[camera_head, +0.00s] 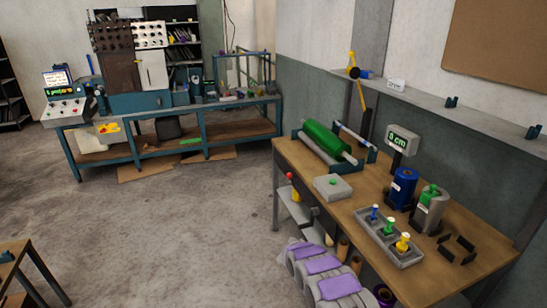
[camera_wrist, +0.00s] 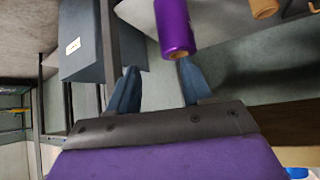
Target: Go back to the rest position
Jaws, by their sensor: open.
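My gripper (camera_wrist: 157,84) shows in the wrist view with its two blue fingers spread apart and nothing held between them. A purple roll (camera_wrist: 175,25) lies beyond the fingers, its near end overlapping the right fingertip in the picture. I cannot tell whether they touch. In the head view the gripper's fingers cannot be made out.
The wooden workbench (camera_head: 290,150) at right carries a green roller (camera_head: 327,140), a grey tray (camera_head: 362,228) of coloured dies and a display (camera_head: 402,139). Brown rolls (camera_head: 342,248) stand below its front edge. A blue-framed bench (camera_head: 235,146) stands behind. Open floor (camera_head: 170,230) lies at left.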

